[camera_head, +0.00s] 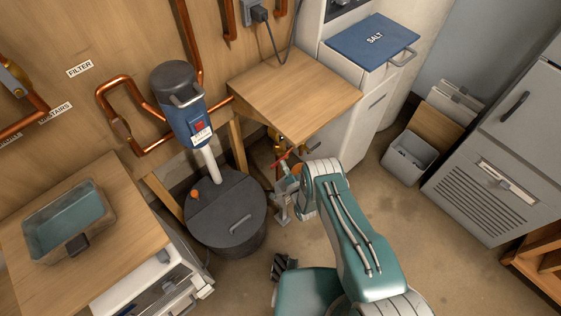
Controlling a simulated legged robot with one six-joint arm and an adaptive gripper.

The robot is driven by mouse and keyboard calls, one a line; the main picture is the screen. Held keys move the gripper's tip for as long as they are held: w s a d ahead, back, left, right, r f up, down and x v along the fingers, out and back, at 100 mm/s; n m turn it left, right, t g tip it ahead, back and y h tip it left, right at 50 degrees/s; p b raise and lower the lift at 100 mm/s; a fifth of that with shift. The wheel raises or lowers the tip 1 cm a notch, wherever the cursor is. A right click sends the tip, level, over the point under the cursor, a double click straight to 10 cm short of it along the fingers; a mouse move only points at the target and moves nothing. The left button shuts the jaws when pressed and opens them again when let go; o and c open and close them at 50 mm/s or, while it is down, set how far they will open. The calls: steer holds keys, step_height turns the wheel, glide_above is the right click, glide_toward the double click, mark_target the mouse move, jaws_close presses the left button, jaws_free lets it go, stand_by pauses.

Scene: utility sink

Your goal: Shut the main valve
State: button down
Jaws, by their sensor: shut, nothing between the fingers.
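A valve with a red lever (280,162) and some brass-coloured fittings (274,138) shows low down, under the front edge of the wooden shelf. The shelf hides its upper part, and no label for it can be read. My gripper (283,184) is shut and empty at the end of my arm, right by the red lever. I cannot tell whether it touches the lever. The wrist hides part of the space to the right of the valve.
A dark round sump lid (228,208) with a blue pump (183,110) stands left of my gripper. The wooden shelf (292,88) overhangs the valve. A white cabinet with a blue SALT lid (370,42) stands behind. Copper pipes (115,120) run along the wall. Floor (400,215) to the right is clear.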

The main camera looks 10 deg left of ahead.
steer(key=s+d+f, duration=0.2)
steer(key=s+d, duration=0.1)
steer(key=d, duration=0.1)
steer(key=shift+s+d, duration=0.25)
steer(key=shift+d, duration=0.15)
steer(key=shift+a, duration=0.2)
steer(key=shift+s+d, duration=0.1)
